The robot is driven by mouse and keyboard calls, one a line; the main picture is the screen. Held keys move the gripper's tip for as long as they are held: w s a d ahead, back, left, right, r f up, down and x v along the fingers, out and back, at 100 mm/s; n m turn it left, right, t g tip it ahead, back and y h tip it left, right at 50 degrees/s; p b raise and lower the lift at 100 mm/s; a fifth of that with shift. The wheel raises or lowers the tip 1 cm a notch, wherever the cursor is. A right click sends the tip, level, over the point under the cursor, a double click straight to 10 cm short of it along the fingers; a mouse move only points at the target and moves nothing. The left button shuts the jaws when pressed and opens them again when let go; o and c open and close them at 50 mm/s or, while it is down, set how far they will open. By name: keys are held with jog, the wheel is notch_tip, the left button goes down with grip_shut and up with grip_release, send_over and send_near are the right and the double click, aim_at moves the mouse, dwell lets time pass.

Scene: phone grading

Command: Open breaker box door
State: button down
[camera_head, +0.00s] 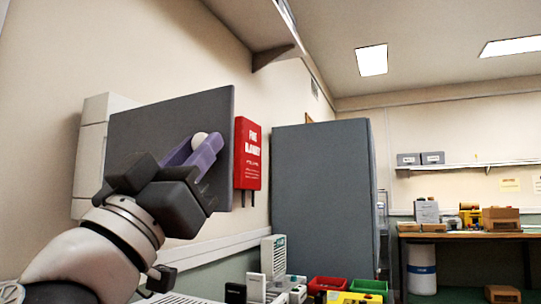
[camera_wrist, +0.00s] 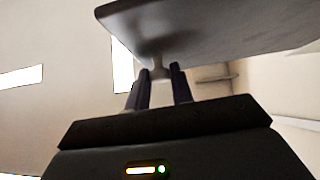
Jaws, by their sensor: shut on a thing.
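The breaker box (camera_head: 90,150) is a pale box on the left wall. Its dark grey door (camera_head: 135,135) stands out from the box at an angle, with its right edge nearer the camera. The door also shows as a dark panel across the top of the wrist view (camera_wrist: 220,30). A white round knob (camera_head: 200,138) sits on the door's right part. My gripper (camera_head: 201,145), with purple fingers, is shut on the knob. In the wrist view the fingers (camera_wrist: 160,74) lie either side of the knob's stem. The inside of the box is hidden.
A red fire blanket case (camera_head: 248,155) hangs on the wall just right of the door. A tall grey cabinet (camera_head: 320,200) stands further right. Below are red and green bins (camera_head: 368,285) and small devices (camera_head: 272,260). A wooden table (camera_head: 470,235) is at the far right.

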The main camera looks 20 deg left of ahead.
jog(key=shift+r, duration=0.1)
jog(key=c, duration=1.2)
grip_release()
jog(key=shift+c, duration=0.2)
jog(key=b+v, duration=0.2)
jog(key=v, duration=0.6)
jog(key=shift+d, duration=0.1)
